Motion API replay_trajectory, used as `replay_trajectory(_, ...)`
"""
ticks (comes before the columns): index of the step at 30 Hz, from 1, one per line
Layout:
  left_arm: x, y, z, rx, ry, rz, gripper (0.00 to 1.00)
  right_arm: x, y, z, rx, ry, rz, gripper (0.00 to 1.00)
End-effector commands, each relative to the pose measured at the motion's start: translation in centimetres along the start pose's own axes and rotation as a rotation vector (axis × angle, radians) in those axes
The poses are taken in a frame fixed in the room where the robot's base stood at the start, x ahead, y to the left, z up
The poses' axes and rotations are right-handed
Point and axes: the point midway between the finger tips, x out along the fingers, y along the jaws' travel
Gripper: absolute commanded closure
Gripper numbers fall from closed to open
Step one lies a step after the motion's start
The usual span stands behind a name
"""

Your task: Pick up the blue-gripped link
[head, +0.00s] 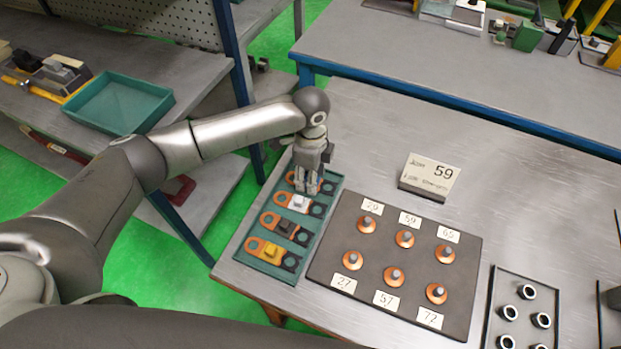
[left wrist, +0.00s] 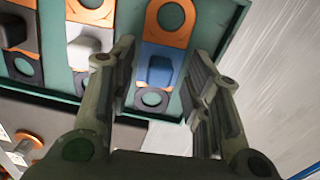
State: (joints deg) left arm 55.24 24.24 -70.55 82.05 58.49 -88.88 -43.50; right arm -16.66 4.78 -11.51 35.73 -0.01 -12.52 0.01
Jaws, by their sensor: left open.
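The blue-gripped link (left wrist: 159,71) lies in the green tray (left wrist: 226,20), with an orange ring end, a blue block grip and a dark ring end. In the left wrist view its blue grip appears between my left gripper's (left wrist: 161,60) two fingers, which are apart and hold nothing. In the head view my left gripper (head: 307,190) points down over the top slot of the tray (head: 262,271) and hides the blue grip. I cannot tell how far the fingertips are above it. My right gripper is in neither view.
Links with white (head: 300,204), dark (head: 287,227) and yellow (head: 270,250) grips lie below in the same tray. A dark board (head: 330,262) with copper discs and number cards stands beside it. Clear bench lies beyond the tray.

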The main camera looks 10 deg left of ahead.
Motion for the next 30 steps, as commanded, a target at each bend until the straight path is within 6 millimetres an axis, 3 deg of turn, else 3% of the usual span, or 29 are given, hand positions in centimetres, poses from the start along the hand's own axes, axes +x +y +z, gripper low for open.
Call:
replay_trajectory(2,0.0,0.0,0.0,0.000,0.000,0.000,0.55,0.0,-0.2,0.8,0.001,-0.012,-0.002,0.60)
replay_trajectory(6,0.0,0.0,0.0,0.000,0.000,0.000,0.72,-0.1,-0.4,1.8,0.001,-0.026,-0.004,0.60)
replay_trajectory(13,-0.1,0.0,0.0,-0.001,0.000,0.000,1.00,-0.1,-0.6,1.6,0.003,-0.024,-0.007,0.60)
replay_trajectory(23,-0.3,-0.1,0.0,-0.001,0.000,-0.001,1.00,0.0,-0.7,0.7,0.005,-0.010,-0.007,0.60)
replay_trajectory(30,-2.5,-0.1,0.0,-0.001,0.000,-0.004,1.00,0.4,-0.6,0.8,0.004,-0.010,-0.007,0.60)
